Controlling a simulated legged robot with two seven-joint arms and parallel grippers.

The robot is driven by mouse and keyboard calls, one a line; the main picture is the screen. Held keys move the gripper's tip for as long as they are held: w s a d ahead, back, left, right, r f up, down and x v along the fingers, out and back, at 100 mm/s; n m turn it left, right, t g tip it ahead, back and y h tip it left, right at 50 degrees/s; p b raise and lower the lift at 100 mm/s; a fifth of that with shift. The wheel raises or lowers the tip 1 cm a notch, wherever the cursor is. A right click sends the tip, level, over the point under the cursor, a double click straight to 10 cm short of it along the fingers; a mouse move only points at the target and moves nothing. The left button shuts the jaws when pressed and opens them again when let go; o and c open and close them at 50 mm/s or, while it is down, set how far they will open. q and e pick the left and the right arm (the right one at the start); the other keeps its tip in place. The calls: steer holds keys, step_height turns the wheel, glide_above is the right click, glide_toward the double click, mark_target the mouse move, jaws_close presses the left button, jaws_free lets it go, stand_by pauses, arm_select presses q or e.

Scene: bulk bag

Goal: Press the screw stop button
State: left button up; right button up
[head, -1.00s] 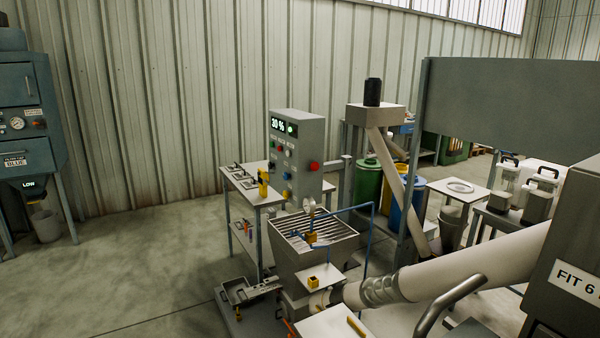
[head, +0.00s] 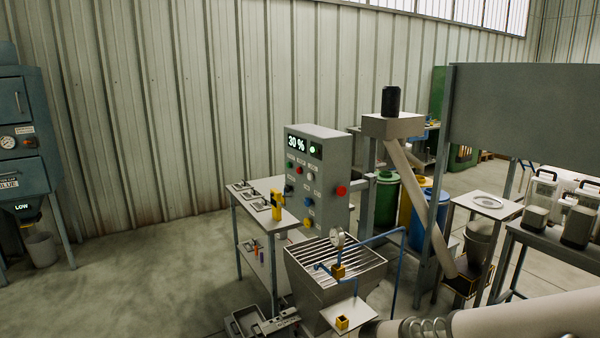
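The grey control panel box (head: 322,180) stands upright near the middle of the head view. Its front carries a display (head: 297,143) reading "30 %" and a lit green lamp (head: 315,149). Below them are several small coloured buttons, including a green, a red, blue and yellow ones. A larger red button (head: 341,191) sticks out on the panel's right side face. The labels are too small to read, so I cannot tell which one is the screw stop. Neither of my grippers shows in the head view.
A hopper with a grate (head: 335,262) and blue pipe stands in front of the panel. A small table (head: 250,206) holds a yellow tool (head: 277,205). Drums and an inclined tube are behind at right. Open floor (head: 150,270) lies to the left.

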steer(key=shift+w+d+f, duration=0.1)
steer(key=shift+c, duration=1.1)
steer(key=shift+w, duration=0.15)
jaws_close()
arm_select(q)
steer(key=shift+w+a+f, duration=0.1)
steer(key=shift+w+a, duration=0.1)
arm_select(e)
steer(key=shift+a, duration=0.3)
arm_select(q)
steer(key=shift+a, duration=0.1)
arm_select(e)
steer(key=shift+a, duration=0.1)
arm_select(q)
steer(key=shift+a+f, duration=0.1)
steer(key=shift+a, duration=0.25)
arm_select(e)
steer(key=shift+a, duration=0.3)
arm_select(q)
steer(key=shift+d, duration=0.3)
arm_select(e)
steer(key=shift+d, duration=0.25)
